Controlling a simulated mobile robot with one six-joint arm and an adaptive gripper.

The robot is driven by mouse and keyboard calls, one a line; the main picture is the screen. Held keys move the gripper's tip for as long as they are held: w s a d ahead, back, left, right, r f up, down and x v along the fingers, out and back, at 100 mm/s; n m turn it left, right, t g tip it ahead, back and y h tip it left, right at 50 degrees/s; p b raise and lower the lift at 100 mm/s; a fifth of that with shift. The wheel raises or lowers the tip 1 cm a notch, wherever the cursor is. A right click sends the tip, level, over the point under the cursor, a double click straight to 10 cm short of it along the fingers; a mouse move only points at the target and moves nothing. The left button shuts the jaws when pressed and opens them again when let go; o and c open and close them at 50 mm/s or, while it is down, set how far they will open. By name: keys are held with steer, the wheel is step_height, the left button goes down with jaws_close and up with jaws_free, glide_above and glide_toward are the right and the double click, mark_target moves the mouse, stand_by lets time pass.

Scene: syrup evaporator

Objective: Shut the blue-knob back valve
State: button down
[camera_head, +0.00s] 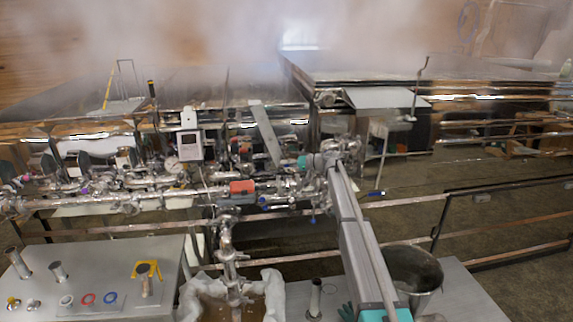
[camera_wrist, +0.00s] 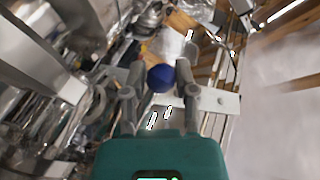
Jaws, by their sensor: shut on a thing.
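In the wrist view, the blue knob (camera_wrist: 161,78) is round and sits between the two grey fingers of my gripper (camera_wrist: 160,71). The fingers are closed in on either side of it, and I am shut on it. The exact contact points are hard to see. Part of the valve under the knob is hidden by the fingers and the teal gripper body. In the head view, my arm reaches up from the lower right into the steel pipework (camera_head: 130,198). A teal part of my gripper shows at the pipes there, but the fingers and the held knob cannot be made out.
Large steel evaporator pans (camera_head: 430,85) stand behind under steam. A red pipe fitting (camera_head: 242,187) is left of my arm. A metal rail (camera_head: 505,182) runs along the right. In front are a steel control panel (camera_head: 110,265), a lined bin (camera_head: 272,285) and a pot (camera_head: 413,268).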

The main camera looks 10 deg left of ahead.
steer(key=shift+d, duration=0.2)
stand_by(0.3)
steer(key=shift+c, duration=2.4)
jaws_free()
steer(key=shift+o, duration=0.3)
steer(key=shift+s, duration=0.1)
